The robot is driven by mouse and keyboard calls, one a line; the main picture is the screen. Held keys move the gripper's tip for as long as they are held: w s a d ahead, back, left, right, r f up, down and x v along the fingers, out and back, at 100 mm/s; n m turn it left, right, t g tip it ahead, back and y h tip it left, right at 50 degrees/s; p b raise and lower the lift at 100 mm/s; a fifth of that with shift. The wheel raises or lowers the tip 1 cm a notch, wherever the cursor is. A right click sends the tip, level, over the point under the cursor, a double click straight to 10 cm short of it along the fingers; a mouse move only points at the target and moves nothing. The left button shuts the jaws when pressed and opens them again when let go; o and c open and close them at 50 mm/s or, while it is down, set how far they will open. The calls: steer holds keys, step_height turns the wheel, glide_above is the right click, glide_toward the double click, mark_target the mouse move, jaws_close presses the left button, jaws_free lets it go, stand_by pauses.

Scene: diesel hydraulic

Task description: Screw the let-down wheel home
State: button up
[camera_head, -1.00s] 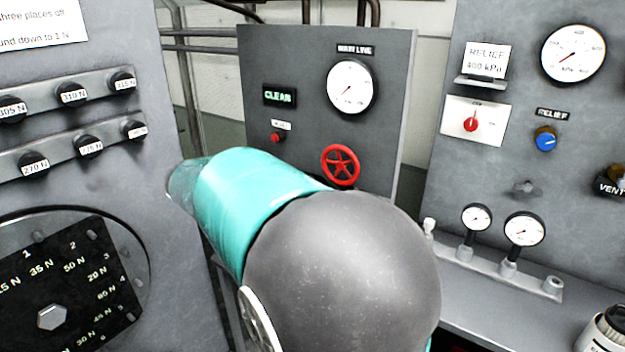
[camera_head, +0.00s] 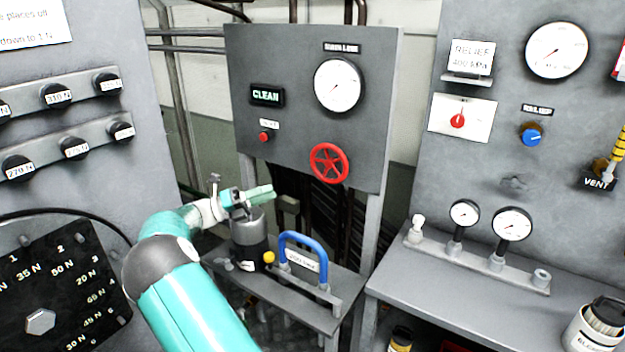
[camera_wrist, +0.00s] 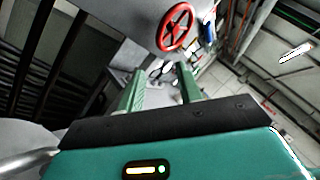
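A red spoked handwheel (camera_head: 329,163) is on the grey MAIN LINE panel, below its dial. No label in view names a let-down wheel, so I cannot tell whether this is it. The handwheel also shows near the top of the wrist view (camera_wrist: 176,27), beyond my fingers. My gripper (camera_head: 262,192) is left of and below the handwheel, apart from it, above a dark cylindrical unit (camera_head: 250,256) on a low bench. In the wrist view my gripper's green fingers (camera_wrist: 159,84) stand apart with nothing held between them.
A blue loop handle (camera_head: 303,243) and a yellow knob (camera_head: 269,257) stand close below my gripper. A bench (camera_head: 470,285) with small gauges is at the right, and a knob panel (camera_head: 90,190) at the left. The space before the handwheel is clear.

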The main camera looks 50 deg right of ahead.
glide_toward(332, 161)
steer(key=s+d+f, duration=0.2)
steer(key=d+f, duration=0.1)
steer(key=d, duration=0.2)
steer(key=shift+w+f, duration=0.1)
steer(key=shift+w, duration=0.05)
jaws_close()
